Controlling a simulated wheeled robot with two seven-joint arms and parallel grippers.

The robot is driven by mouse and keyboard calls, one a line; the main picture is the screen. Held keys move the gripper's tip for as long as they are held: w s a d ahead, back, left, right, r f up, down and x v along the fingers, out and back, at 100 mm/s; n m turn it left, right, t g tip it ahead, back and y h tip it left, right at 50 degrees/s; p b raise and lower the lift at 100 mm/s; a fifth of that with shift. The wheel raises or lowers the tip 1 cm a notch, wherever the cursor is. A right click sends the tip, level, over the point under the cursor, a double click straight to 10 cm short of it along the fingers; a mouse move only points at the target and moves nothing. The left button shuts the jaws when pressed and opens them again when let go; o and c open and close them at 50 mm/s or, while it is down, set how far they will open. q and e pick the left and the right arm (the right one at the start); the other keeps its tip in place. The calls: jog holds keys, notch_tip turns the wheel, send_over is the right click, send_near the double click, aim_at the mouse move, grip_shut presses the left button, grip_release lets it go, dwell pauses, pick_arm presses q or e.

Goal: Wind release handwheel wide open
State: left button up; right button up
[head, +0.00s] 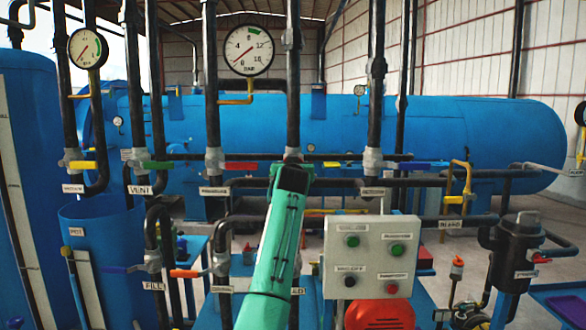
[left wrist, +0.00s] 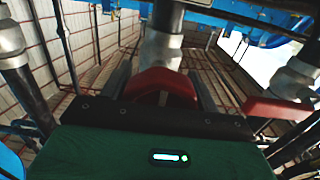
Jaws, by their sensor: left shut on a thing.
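My left gripper (head: 290,172) reaches up to a valve (head: 293,154) on the middle vertical black pipe in the head view. Its own arm covers most of what it holds there. In the left wrist view, the two fingers of this gripper (left wrist: 165,92) stand on either side of a red handle part (left wrist: 165,82) in front of the grey valve body (left wrist: 162,50), and are shut on it. No label reading release can be made out. My right gripper is in neither view.
A red lever (head: 241,165) is close left of my gripper; green (head: 158,165) and blue (head: 413,165) levers are on neighbouring pipes. A large gauge (head: 249,51) hangs above. A grey button box (head: 371,256) stands close right of my arm. The blue vessel (head: 450,135) lies behind.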

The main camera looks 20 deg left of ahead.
pick_arm(q)
jog(key=shift+f, duration=0.25)
jog(key=o, duration=1)
jog(key=shift+r, duration=0.15)
jog(key=shift+s, duration=0.15)
jog(key=shift+b+v, duration=2.35)
jog(key=shift+v, duration=4.45)
